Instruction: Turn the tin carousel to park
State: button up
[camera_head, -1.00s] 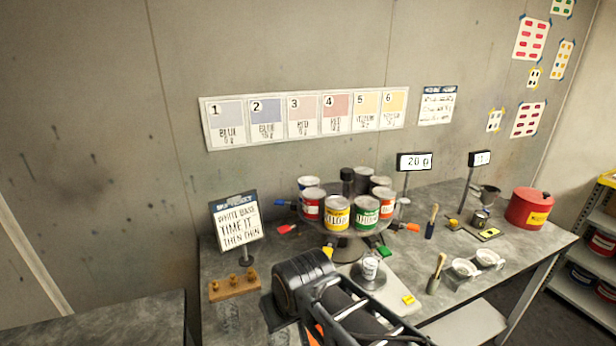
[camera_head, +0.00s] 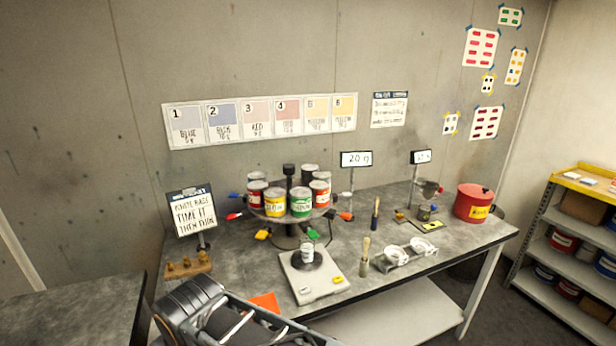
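The tin carousel (camera_head: 290,222) stands on the workbench, a round dark stand on a short post with a black knob (camera_head: 289,170) at its top centre. It carries several paint tins, among them a yellow-labelled tin (camera_head: 275,203), a green-labelled tin (camera_head: 301,203) and red ones at the sides. Coloured tabs stick out around its rim: blue (camera_head: 235,196), red (camera_head: 234,216), yellow (camera_head: 263,235), green (camera_head: 311,234) and orange (camera_head: 346,216). I see no park mark. My dark arm is at the lower left, in front of and below the carousel, apart from it. My gripper's fingers do not show.
A scale (camera_head: 316,284) with a small cup (camera_head: 307,252) stands in front of the carousel. A sign (camera_head: 193,213) and a wooden block with brass weights (camera_head: 188,266) stand left. Brushes, white dishes (camera_head: 410,248) and a red pot (camera_head: 473,202) are right. Shelves (camera_head: 570,245) stand far right.

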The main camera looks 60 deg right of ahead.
aim_at(291, 188)
jog(key=k, duration=0.45)
jog(key=z, duration=0.9)
